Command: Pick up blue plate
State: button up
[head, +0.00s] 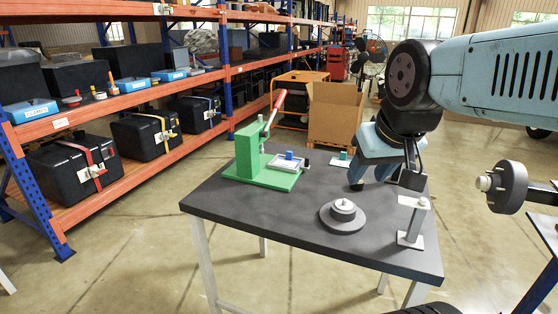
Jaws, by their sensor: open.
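A small flat teal-blue plate (338,161) lies on the dark table at the far side, with a small dark piece on it. A small blue block (289,155) sits at a pale tray (286,168) beside the green press; I cannot tell which of these is the task's blue plate. My gripper (371,180) points down over the table's right part, just right of the teal-blue plate. Its fingers are apart and I see nothing held. The far finger is partly hidden by the hand and arm.
The green press (254,160) with a red lever stands at the table's left. A round grey base (343,216) sits at the front middle, and a grey post stand (413,222) at the right. A cardboard box (335,115) stands behind the table. The table's front left (235,205) is clear.

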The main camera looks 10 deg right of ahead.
aim_at(288, 162)
jog(key=k, duration=0.5)
jog(key=u, duration=0.6)
jog(key=i, duration=1.6)
jog(key=z, duration=0.5)
